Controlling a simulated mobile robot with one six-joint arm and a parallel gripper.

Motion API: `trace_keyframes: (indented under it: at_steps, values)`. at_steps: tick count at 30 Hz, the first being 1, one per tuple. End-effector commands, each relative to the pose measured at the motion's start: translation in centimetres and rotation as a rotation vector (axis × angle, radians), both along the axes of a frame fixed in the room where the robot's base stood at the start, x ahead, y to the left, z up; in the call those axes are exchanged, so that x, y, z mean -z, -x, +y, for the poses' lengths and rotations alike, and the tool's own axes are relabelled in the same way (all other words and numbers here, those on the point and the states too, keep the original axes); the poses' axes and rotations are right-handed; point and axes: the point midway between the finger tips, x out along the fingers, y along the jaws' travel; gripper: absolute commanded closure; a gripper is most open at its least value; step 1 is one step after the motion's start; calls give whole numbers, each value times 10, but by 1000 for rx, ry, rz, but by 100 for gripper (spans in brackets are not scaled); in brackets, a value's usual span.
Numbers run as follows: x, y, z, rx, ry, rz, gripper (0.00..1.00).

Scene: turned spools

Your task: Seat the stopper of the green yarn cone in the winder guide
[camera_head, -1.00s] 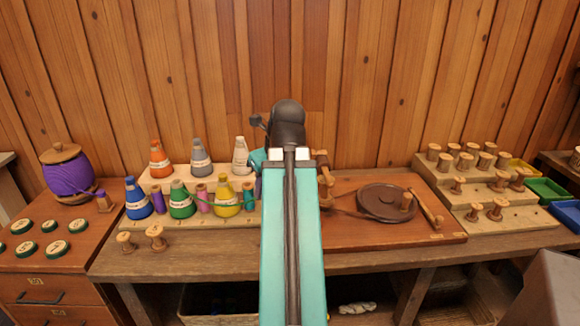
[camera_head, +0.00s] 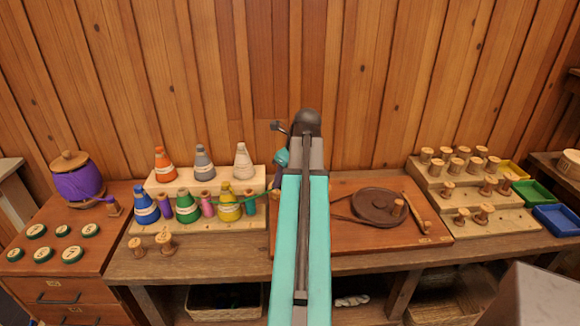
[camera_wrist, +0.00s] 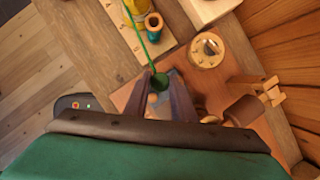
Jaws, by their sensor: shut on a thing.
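The green yarn cone (camera_head: 187,207) stands in the front row of the stepped rack in the head view. A green strand runs from it to the right, past the yellow cone, to my gripper. In the wrist view my gripper (camera_wrist: 162,86) is shut on a small dark green stopper (camera_wrist: 160,80) at the strand's end. The gripper holds it above the winder board (camera_head: 345,235). A pale round wooden piece (camera_wrist: 207,51) lies ahead and right of the fingers; I cannot tell if it is the guide. My arm hides the board's left part in the head view.
The winder's dark wheel (camera_head: 376,204) is right of my arm. The yellow cone (camera_head: 229,207) and a teal spool (camera_wrist: 153,26) stand near the strand. A brown cylinder (camera_wrist: 243,110) is right of the fingers. The stepped rack at the right holds several wooden spools.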

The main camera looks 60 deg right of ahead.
Motion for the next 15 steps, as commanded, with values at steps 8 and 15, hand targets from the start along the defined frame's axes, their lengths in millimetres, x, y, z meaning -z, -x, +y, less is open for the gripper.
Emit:
trace_keyframes:
  at_steps: [8, 15]
  values:
    - [7, 0, -37, -61, -3, -4, 97]
    - [18, 2, -50, -89, -1, -9, 97]
